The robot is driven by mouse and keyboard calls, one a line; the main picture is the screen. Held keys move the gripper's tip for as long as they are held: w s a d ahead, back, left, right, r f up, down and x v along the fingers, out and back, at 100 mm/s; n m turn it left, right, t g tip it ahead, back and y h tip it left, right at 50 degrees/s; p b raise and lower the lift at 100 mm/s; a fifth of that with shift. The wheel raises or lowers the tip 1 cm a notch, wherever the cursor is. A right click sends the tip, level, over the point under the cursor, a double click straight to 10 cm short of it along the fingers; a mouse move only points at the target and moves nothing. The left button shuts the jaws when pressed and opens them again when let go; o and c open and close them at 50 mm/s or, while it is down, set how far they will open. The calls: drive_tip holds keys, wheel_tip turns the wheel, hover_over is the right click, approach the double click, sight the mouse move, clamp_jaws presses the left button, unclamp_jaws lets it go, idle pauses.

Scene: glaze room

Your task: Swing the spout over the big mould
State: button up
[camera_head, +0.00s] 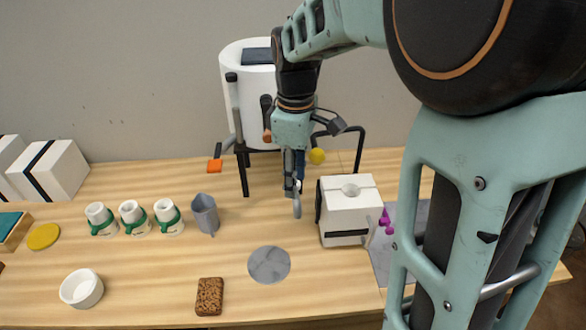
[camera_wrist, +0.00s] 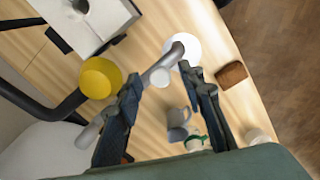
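The big mould (camera_head: 345,225) is a white block with a round hole on top and a dark band, right of my gripper; part of it shows at the top left of the wrist view (camera_wrist: 85,35). The spout (camera_head: 297,207) is a grey pipe under the white tank; its bent end hangs below my gripper, left of the mould. In the wrist view the spout (camera_wrist: 176,53) runs diagonally past my left finger and between the fingertips. My gripper (camera_head: 292,184) is open, its fingertips (camera_wrist: 163,82) apart around the pipe. Contact with the pipe is unclear.
The white tank (camera_head: 238,95) stands behind on black legs. A yellow knob (camera_head: 317,156) is close to my gripper. A purple clamp (camera_head: 386,218) is beside the mould. A grey jug (camera_head: 205,214), green-banded small moulds (camera_head: 132,217), grey disc (camera_head: 262,271) and brown sponge (camera_head: 209,297) are left and front.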

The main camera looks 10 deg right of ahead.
wheel_tip(320, 180, up, 12)
idle(0.6)
